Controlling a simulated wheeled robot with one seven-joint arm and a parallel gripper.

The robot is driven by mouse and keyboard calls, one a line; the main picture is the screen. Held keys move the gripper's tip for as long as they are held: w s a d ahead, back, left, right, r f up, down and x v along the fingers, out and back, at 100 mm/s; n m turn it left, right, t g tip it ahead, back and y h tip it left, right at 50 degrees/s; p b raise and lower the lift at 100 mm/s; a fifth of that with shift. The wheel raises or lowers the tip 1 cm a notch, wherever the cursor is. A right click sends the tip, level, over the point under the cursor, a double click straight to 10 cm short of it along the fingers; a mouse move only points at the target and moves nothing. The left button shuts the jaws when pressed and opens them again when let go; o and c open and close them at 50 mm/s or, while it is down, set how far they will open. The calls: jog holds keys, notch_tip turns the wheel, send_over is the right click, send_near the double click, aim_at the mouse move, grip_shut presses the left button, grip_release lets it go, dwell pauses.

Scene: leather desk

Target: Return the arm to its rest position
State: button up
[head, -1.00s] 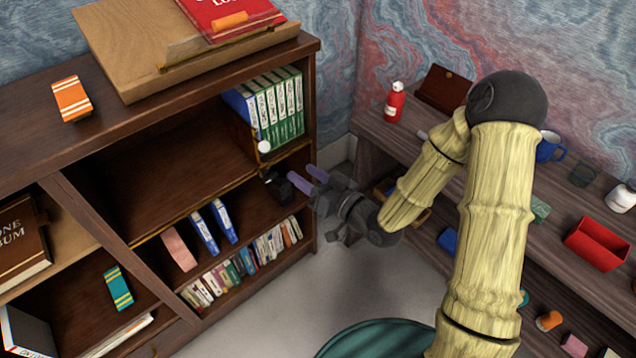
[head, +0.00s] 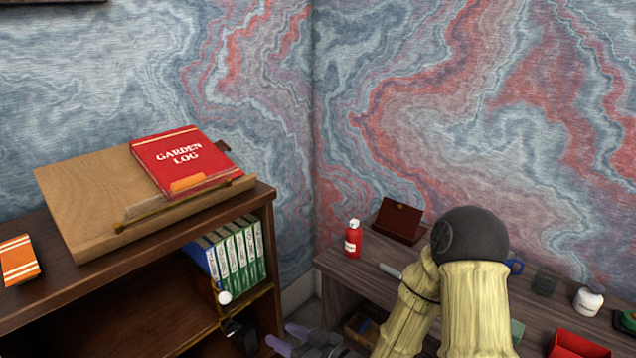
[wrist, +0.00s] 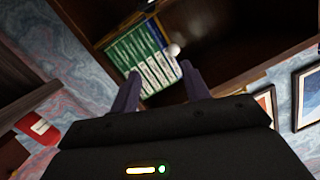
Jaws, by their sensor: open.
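My bamboo-textured arm bends at a dark round joint at the lower right of the head view.
A wooden shelf (head: 75,272) at left carries a slanted stand (head: 80,190) with a red Garden Log book (head: 185,160) and an orange box (head: 18,260). A side desk at right holds a red bottle (head: 353,238), a brown box (head: 398,220), a white jar (head: 588,301) and a red tray (head: 578,345).

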jog(key=d+f+m+g+h, duration=0.2)
jog(key=d+f+h, duration=0.1)
jog(key=d+h, duration=0.85)
jog(key=s+d+r+m+g+h, duration=0.2)
jog(key=s+d+r+m+g, duration=0.3)
jog(key=s+d, duration=0.6)
notch_tip(320, 180, up, 20)
jog(key=p, duration=1.9)
jog(key=shift+w+f, duration=0.15)
jog(key=shift+f, duration=0.05)
